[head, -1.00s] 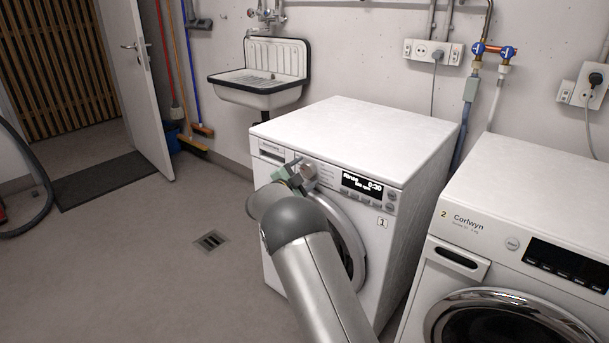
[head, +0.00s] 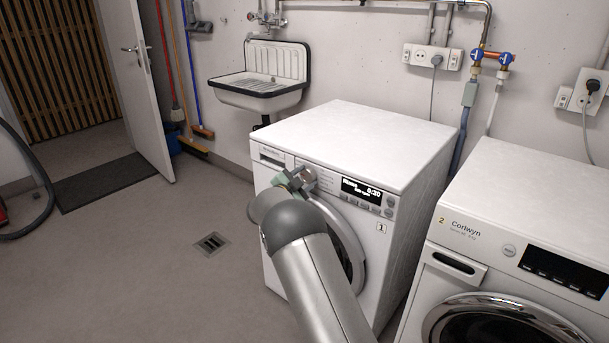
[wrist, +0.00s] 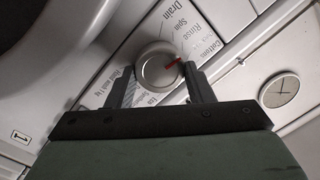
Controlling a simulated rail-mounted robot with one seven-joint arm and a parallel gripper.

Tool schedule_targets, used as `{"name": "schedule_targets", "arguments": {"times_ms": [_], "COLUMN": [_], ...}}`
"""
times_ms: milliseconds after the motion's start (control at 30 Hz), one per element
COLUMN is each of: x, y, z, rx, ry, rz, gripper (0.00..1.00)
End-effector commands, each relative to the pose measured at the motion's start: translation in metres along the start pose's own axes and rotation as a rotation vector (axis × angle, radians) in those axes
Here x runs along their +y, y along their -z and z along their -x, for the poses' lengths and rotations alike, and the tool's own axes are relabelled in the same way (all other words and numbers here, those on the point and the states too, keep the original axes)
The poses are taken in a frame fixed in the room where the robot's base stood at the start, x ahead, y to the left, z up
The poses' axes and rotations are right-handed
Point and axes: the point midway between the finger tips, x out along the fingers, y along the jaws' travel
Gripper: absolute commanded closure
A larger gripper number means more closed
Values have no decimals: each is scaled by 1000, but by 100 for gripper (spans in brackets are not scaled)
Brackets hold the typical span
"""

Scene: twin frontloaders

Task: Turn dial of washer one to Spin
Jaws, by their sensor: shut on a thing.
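Washer one (head: 375,130) is the white machine in the middle of the head view, with the number 1 on its front. Its lit display (head: 366,190) seems to read Rinse and 0:30. In the wrist view the round silver dial (wrist: 153,72) has a red mark pointing right and slightly up, toward the Rinse and Cottons labels. My gripper (wrist: 159,75) is shut on the dial, one finger on each side. In the head view my arm partly hides the dial area and the round door.
A second washer (head: 480,225), marked 2 and Corlwyn, stands close on the right. A sink (head: 262,90) hangs on the back wall. A floor drain (head: 211,243) lies in the open floor to the left.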

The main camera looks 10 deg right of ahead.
Motion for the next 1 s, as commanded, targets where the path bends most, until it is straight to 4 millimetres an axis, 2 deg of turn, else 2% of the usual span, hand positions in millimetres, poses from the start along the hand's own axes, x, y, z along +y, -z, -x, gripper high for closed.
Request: {"name": "schedule_targets", "arguments": {"times_ms": [500, 1000], "x": [-3, -2], "y": [2, 0], "z": [0, 0], "rx": [-19, -22], "ry": [-21, -25], "rz": [318, 384], "gripper": [75, 75]}}
